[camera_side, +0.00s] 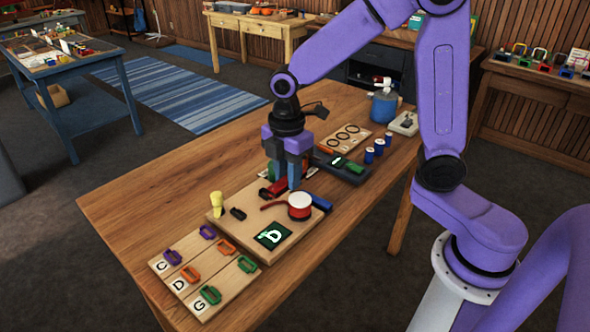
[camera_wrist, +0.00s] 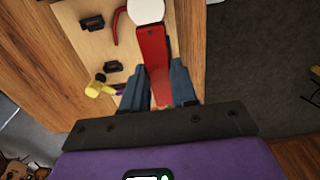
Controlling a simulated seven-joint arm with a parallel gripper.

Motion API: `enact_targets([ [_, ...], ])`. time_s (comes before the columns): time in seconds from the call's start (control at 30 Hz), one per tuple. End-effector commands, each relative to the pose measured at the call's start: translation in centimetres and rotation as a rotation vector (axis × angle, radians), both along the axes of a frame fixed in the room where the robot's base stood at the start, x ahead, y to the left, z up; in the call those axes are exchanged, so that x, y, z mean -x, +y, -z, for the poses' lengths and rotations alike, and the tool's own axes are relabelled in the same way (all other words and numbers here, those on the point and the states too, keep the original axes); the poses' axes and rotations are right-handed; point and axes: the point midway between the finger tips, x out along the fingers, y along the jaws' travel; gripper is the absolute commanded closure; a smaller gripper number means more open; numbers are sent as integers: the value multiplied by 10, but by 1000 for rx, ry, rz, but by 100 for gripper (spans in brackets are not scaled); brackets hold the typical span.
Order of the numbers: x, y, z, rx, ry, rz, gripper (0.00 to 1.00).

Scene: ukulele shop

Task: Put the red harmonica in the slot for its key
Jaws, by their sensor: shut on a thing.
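My gripper (camera_side: 288,172) points down over the near board and is shut on the red harmonica (camera_wrist: 153,50). In the wrist view the harmonica lies lengthwise between the two blue fingers (camera_wrist: 158,75). In the side view a red part (camera_side: 277,188) shows beside the fingers; the rest is hidden. The slot board (camera_side: 205,272) at the table's front left has rows lettered C, D and G. Purple frames (camera_side: 172,257) are in row C, orange ones (camera_side: 190,274) in D, green ones (camera_side: 210,295) in G. A dark display (camera_side: 273,235) shows a green D.
Several blue cylinders (camera_side: 369,155) and a board with rings (camera_side: 345,137) are farther back. The table's left side is clear.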

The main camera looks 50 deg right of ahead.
Motion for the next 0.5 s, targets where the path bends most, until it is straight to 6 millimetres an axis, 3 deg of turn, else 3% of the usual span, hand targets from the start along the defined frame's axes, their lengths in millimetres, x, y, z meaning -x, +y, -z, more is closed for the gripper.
enact_targets([
  [0.23,-42,80,23,1,3,-6,100],
  [0.5,-66,156,55,0,1,-3,100],
])
